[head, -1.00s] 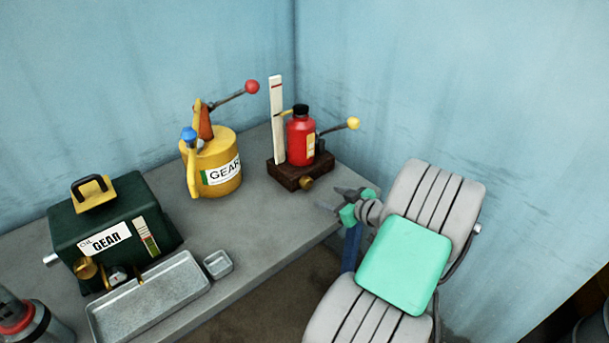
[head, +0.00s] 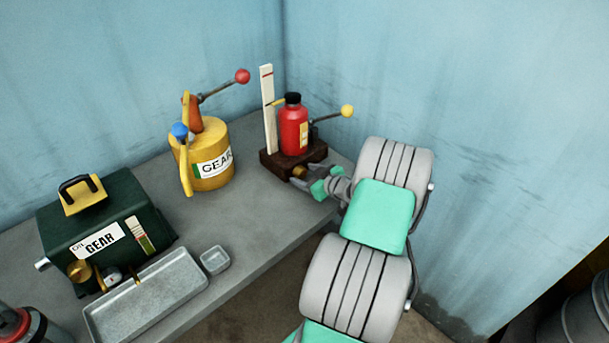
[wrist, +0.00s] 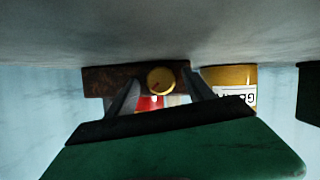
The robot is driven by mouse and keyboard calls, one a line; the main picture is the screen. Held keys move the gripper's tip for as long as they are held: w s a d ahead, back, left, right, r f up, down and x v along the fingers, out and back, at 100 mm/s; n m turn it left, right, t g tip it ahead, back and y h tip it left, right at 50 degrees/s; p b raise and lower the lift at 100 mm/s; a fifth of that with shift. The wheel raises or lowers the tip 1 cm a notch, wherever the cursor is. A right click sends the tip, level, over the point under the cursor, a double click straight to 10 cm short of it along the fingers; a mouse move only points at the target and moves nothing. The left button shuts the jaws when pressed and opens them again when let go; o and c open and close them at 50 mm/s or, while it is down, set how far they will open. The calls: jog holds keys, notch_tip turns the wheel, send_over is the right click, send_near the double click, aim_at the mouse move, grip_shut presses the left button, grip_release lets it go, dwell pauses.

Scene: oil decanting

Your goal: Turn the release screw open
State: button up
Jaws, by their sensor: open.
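The release screw is a brass knob (head: 299,172) on the front of a dark brown base (head: 268,163). It also shows in the wrist view (wrist: 161,81), where the picture is upside down. A red bottle (head: 294,130) with a black cap stands on the base, beside a white scale with a red mark (head: 268,110) and a lever with a yellow ball (head: 346,111). My gripper (head: 304,176) is open right in front of the knob. In the wrist view its fingers (wrist: 160,90) spread on both sides of the knob; I cannot tell whether they touch it.
A yellow GEAR can (head: 205,172) with a red-ball lever stands left of the base. A dark green GEAR box (head: 105,235), a metal tray (head: 150,300) and a small dish (head: 214,260) are further left. The bench (head: 240,215) is bare in front of the can.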

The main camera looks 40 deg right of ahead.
grip_shut()
jog(key=shift+a, duration=0.15)
dwell(0.4)
jog(key=shift+f+b, duration=0.1)
jog(key=shift+b, duration=0.2)
jog(key=shift+d+f+m+y+b, duration=0.1)
jog(key=shift+d+m+y+b, duration=0.1)
jog(key=shift+m+y+b, duration=1.2)
jog(key=shift+m+b, duration=0.35)
jog(key=shift+m, duration=0.25)
jog(key=shift+r, duration=0.2)
grip_release()
